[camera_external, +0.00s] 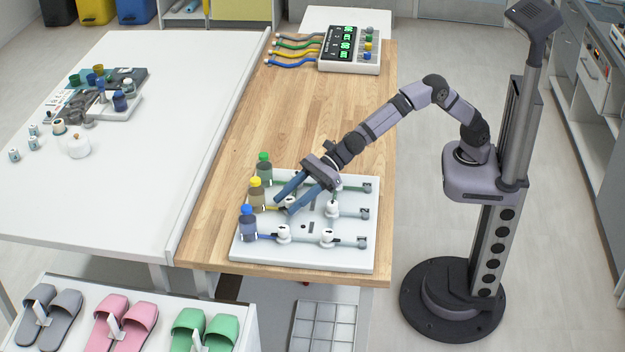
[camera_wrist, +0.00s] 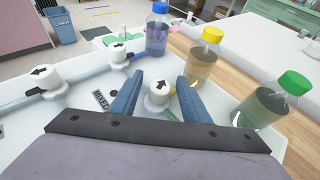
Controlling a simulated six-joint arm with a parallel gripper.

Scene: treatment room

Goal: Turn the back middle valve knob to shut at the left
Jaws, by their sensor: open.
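A white valve board (camera_external: 350,262) lies on the wooden table, with pipe lines from green, yellow and blue bottles. My gripper (camera_external: 284,206) is over the yellow bottle's line. In the wrist view its open blue fingers (camera_wrist: 159,80) stand on either side of a white valve knob (camera_wrist: 158,98), with small gaps showing. That knob's black arrow points up and slightly right in the wrist view, roughly toward the yellow bottle (camera_wrist: 205,60). In the external view the knob (camera_external: 289,203) is partly hidden by the fingers. Another white knob (camera_external: 331,209) is further right on this line.
Two knobs (camera_wrist: 117,53) (camera_wrist: 47,77) sit on the blue bottle's line. The blue bottle (camera_wrist: 157,30) and green bottle (camera_wrist: 268,100) flank the yellow one, close to the fingers. A display box (camera_external: 350,50) stands at the table's far end. The wooden middle is clear.

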